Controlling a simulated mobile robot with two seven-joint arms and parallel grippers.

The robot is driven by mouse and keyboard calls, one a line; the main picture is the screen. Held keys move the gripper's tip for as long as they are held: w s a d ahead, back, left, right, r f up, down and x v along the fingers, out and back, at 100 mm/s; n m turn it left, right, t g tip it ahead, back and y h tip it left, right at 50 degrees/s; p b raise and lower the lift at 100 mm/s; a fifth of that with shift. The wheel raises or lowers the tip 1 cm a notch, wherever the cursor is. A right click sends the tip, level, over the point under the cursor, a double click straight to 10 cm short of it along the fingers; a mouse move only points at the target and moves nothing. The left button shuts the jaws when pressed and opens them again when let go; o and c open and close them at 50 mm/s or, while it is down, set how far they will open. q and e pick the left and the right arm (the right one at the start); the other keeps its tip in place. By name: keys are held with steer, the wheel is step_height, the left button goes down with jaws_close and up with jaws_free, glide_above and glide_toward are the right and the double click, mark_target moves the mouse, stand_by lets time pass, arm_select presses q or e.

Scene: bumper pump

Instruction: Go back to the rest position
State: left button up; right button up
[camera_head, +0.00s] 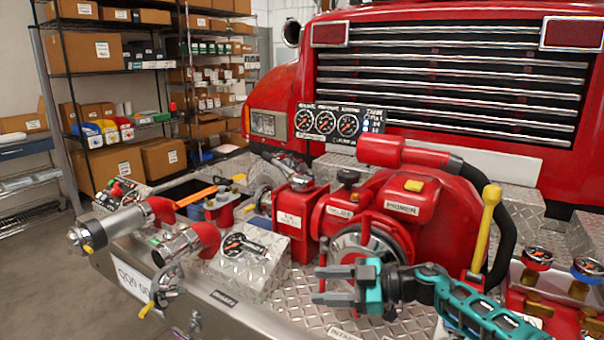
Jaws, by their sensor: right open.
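My right gripper (325,285) is in the lower middle of the head view, its arm coming in from the lower right. Its two grey fingers point left and stand apart with nothing between them. It is in front of the red pump (385,215), over the diamond-plate bumper (318,318). Whether it touches anything cannot be told. My left gripper is not in view. The gripper and teal arm hide part of the pump's lower front.
Hose outlets (185,243) and a gauge box (245,262) stand left of the gripper. A yellow-handled lever (486,225) rises behind my right arm. Red valves with gauges (537,262) are at the right. The red truck front (450,85) closes off the back. Open floor (45,285) lies left.

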steer(key=s+a+f+m+t+h, duration=0.1)
steer(key=s+a+f+m+t, duration=0.1)
steer(key=s+f+m+t, duration=0.65)
steer(key=s+d+f+m+h, duration=0.4)
steer(key=s+d+f+h, duration=0.1)
steer(key=s, duration=0.4)
steer(key=s+d+f+m+g+h, duration=0.1)
steer(key=s+d+f+m+h, duration=0.3)
steer(key=s+d, duration=0.5)
step_height(320, 180, down, 3)
steer(key=s+h, duration=0.1)
steer(key=h, duration=0.2)
steer(key=shift+d+r, duration=0.2)
steer(key=shift+d, duration=0.2)
steer(key=shift+s, duration=0.1)
